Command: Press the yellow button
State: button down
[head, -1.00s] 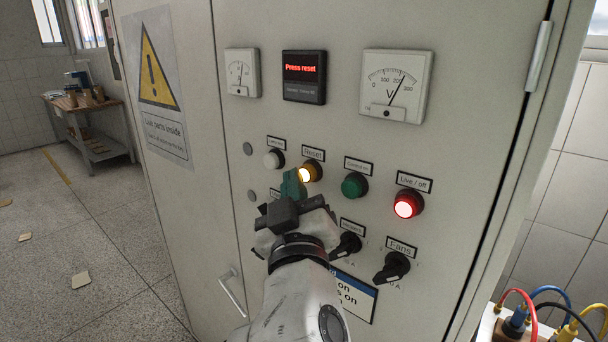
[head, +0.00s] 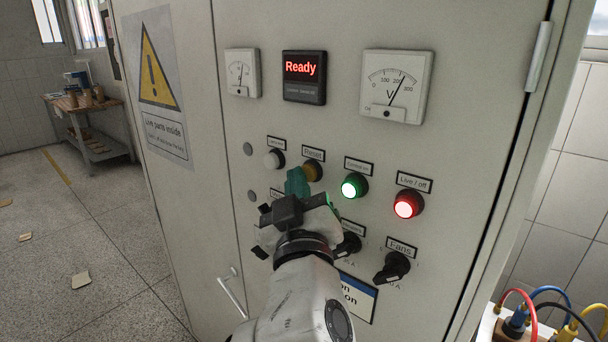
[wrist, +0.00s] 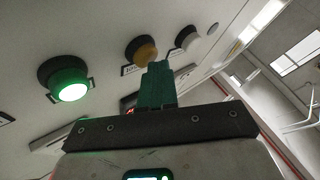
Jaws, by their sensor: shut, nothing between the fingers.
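The yellow button (head: 313,170) under the "Reset" label is unlit and partly hidden by my gripper in the head view. It also shows in the wrist view (wrist: 143,50), right by the fingertips. My gripper (head: 297,182) is shut and empty, its green fingers pointing at the panel. The fingertips are at the yellow button's lower left edge; I cannot tell if they touch it. The small display (head: 304,70) above reads "Ready" in red.
A lit green button (head: 355,186) and a lit red "Live / off" button (head: 408,204) sit to the right. A white button (head: 274,158) is at the left. Black rotary knobs, one under "Fans" (head: 392,267), are below. Coloured cables (head: 560,315) stand at lower right.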

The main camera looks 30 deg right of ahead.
dwell(0.5)
jog(key=shift+s+a+b, duration=0.25)
jog(key=shift+a+b, duration=0.1)
jog(key=shift+a, duration=0.4)
jog(key=shift+s+a+b, duration=0.25)
jog(key=shift+a, duration=0.55)
jog(key=shift+s+a+b, duration=0.3)
jog(key=shift+a, duration=0.5)
jog(key=shift+s+a+b, duration=0.25)
jog(key=shift+a, duration=0.55)
